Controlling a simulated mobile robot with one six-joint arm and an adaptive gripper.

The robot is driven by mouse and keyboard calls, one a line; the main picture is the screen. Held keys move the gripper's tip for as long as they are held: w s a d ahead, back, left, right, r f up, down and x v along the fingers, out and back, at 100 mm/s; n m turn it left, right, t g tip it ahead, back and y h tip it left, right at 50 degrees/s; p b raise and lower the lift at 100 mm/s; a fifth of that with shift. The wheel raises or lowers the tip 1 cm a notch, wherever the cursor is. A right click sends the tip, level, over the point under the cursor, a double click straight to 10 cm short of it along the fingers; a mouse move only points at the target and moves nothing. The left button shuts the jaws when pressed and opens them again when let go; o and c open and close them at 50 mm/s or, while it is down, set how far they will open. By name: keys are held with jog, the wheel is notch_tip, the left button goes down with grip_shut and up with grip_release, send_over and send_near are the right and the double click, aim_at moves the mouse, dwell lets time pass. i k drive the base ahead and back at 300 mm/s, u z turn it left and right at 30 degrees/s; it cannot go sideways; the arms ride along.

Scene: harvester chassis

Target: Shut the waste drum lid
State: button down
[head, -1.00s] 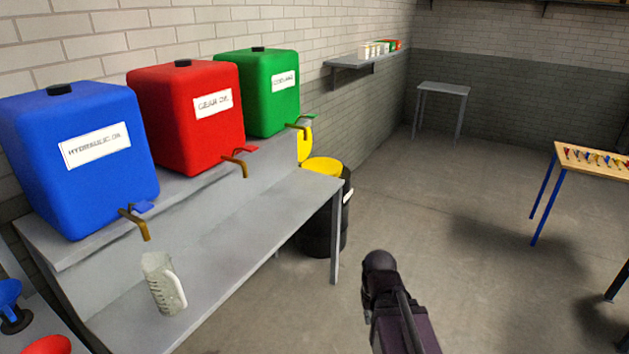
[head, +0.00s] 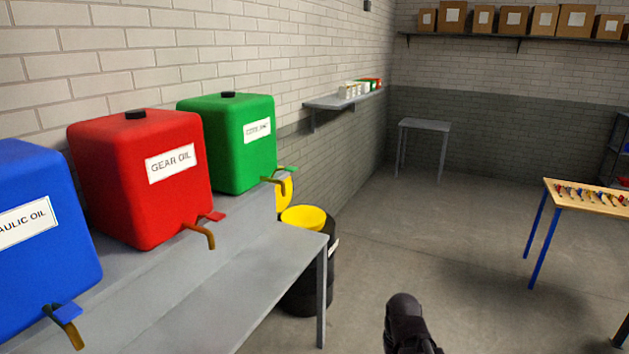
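The waste drum (head: 322,262) is black with a yellow top (head: 303,217). It stands on the floor behind the far end of the grey bench, which hides part of it. A yellow upright piece (head: 285,189), apparently the raised lid, shows behind the green tank's tap. The lid looks open, but the tap and tank partly cover it. A dark part of my arm rises at the bottom centre, apart from the drum. My gripper's fingers do not show.
Blue (head: 40,235), red (head: 140,180) and green (head: 228,142) tanks stand on the bench (head: 270,290) at left, taps jutting out. A wall shelf (head: 343,101) holds small containers. A tool table (head: 590,198) is at right. The middle floor is clear.

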aim_at(282, 202)
jog(key=z, duration=0.3)
jog(key=i, duration=0.8)
jog(key=z, duration=0.4)
jog(key=i, duration=1.5)
jog(key=u, duration=0.35)
jog(key=i, duration=0.8)
jog(key=u, duration=0.55)
jog(key=i, duration=0.85)
jog(key=u, duration=0.3)
